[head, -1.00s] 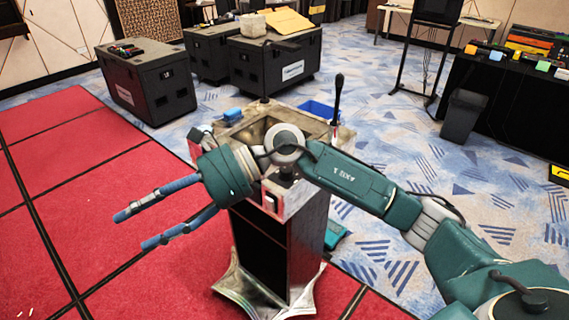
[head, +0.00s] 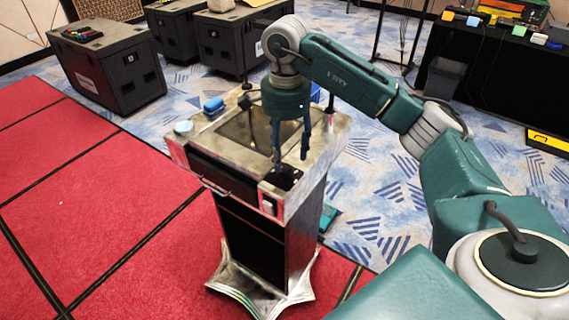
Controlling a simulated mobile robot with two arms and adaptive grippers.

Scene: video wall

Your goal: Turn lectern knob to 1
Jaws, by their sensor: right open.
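The lectern (head: 255,238) stands in the middle of the head view, with a worn metal top and a dark front. A small dark knob-like part (head: 284,176) sits on a plate at the top's near right corner; its setting and any numbers are too small to read. My right gripper (head: 291,158) points down just above this part, with its two blue fingers apart and empty. Whether a fingertip touches the part I cannot tell. My left gripper is not in view.
A blue object (head: 213,105) and a pale round item (head: 183,127) lie on the lectern's left side. Two dark upright stems rise at its back edge. Black cases (head: 108,65) stand behind. Red carpet (head: 90,210) to the left is clear.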

